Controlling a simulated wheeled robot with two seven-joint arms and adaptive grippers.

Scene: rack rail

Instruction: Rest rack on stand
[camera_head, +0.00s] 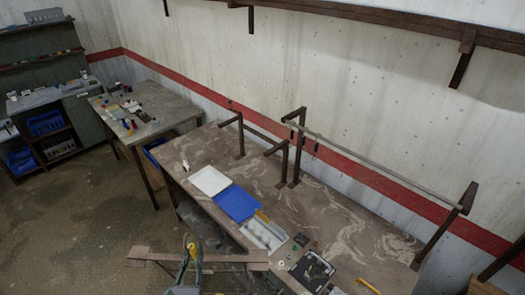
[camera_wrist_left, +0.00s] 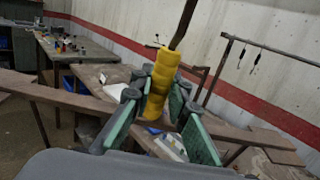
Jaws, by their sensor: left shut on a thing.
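My left gripper (camera_head: 192,252) is at the bottom of the head view, in front of the bench. In the left wrist view its green-padded fingers (camera_wrist_left: 158,108) are shut on a yellow ribbed grip (camera_wrist_left: 161,82). A dark rod (camera_wrist_left: 184,22) rises from the grip. A long brown flat bar (camera_head: 150,256), seemingly the rack, lies crosswise at the gripper; it also shows in the left wrist view (camera_wrist_left: 75,98). How grip and bar join is hidden. A brown stand (camera_head: 284,160) with upright posts is at the bench's back, apart from the bar. My right gripper is not in view.
The bench (camera_head: 345,215) carries a white tray (camera_head: 208,180), a blue tray (camera_head: 236,203), a parts tray (camera_head: 263,233) and a black pad (camera_head: 312,271). A long thin rail (camera_head: 385,167) spans the right back. Another table (camera_head: 150,105) stands left.

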